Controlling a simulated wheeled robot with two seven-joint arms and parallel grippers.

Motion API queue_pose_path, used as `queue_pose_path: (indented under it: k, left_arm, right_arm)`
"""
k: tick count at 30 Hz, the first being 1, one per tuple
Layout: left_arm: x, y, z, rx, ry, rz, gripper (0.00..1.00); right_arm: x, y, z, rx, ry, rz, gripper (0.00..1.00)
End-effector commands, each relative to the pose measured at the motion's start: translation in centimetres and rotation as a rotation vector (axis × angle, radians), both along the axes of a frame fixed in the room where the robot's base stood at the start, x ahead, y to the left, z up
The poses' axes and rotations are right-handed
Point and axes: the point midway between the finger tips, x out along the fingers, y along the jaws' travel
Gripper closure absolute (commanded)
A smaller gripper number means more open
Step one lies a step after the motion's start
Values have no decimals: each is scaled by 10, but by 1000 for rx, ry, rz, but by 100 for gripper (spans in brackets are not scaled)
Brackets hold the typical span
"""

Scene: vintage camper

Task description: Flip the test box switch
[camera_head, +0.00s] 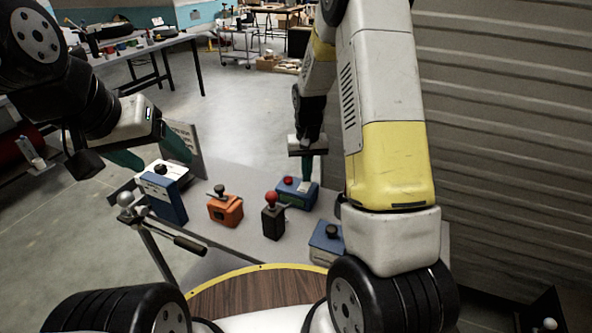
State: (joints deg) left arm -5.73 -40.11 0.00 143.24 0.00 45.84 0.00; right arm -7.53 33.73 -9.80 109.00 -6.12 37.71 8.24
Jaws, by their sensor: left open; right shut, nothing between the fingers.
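Several small switch boxes stand on a grey table (240,245); I cannot tell which is the test box. They are a tall blue box with a white top (168,200), an orange box with a black knob (226,210), a black box with a red knob (272,222), a blue-green box with a red knob (299,194), and a blue box with a black knob (326,244), partly hidden by my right arm. My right gripper (307,181) is shut, pointing down at the blue-green box; I cannot tell whether it touches. My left gripper (152,157) is open and empty above the tall blue box.
A lever with a round grey knob and a dark handle (190,245) stands at the table's near left. A corrugated wall (500,150) closes the right side. Open floor lies beyond the table.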

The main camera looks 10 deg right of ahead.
Motion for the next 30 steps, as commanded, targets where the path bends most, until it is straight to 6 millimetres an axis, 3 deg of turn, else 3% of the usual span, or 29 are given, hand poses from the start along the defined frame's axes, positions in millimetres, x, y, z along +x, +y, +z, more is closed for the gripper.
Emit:
queue_pose_path:
  k: [17, 30]
  left_arm:
    - [0, 0, 0, 0, 0, 0, 31]
    - [0, 0, 0, 0, 0, 0, 31]
  right_arm:
    - [0, 0, -6, 0, 1, 0, 100]
    - [1, 0, 28, 0, -3, 0, 100]
